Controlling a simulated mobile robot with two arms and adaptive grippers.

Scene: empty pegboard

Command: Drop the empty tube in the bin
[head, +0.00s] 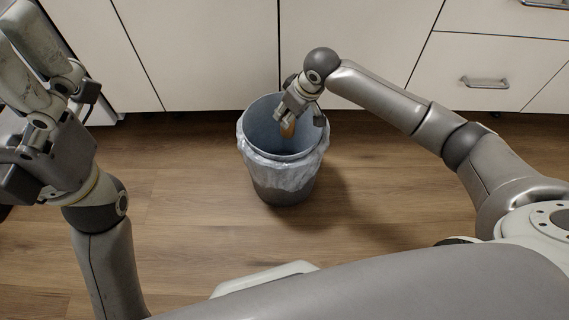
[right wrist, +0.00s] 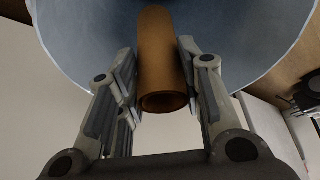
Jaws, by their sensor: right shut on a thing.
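The empty tube (right wrist: 160,62) is a brown cardboard roll with an open, hollow end facing the right wrist camera. My right gripper (right wrist: 160,75) is shut on it, with one finger on each side. In the head view the tube (head: 288,129) shows as a small orange-brown piece below my right gripper (head: 300,116), over the bin's mouth. The bin (head: 283,184) is blue-grey and round, with a clear liner folded over its rim. Its lower inside is partly hidden. My left gripper (head: 22,62) is raised at the far left, fingers apart and empty, partly cut off by the picture edge.
White cabinets (head: 205,50) with a metal drawer handle (head: 484,82) stand behind the bin. The wood floor (head: 200,215) is clear around the bin. My right arm reaches in from the right.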

